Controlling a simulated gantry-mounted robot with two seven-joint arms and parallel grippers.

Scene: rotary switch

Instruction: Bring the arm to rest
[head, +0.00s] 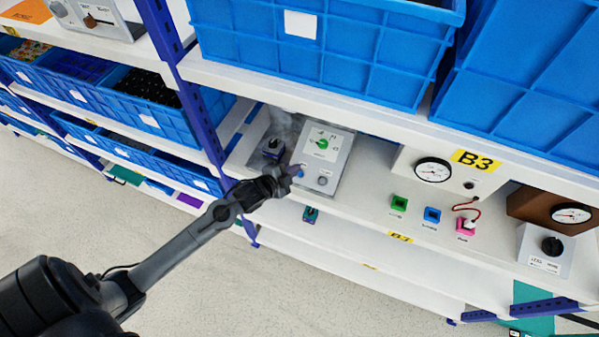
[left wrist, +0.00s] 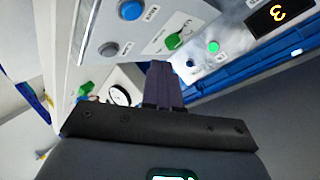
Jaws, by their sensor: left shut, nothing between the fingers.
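My left gripper (head: 293,172) is shut and empty, in front of the lower left part of a light grey switch box (head: 338,160). The box has a green rotary knob (head: 323,143), a blue button partly hidden by the gripper, and a grey button (head: 322,181). In the left wrist view the shut fingers (left wrist: 163,85) point toward the box, with the green knob (left wrist: 174,41) just beyond them. The blue button (left wrist: 130,9) and grey button (left wrist: 109,49) show to the left. I cannot tell whether the fingers touch the box. My right gripper is out of view.
Blue bins (head: 330,45) stand on the shelf above. A gauge box (head: 432,168), small coloured sockets (head: 433,215) and a dark knob box (head: 548,250) are to the right. In the wrist view a metallic panel has a lit display (left wrist: 270,16). Open floor (head: 200,280) lies in front.

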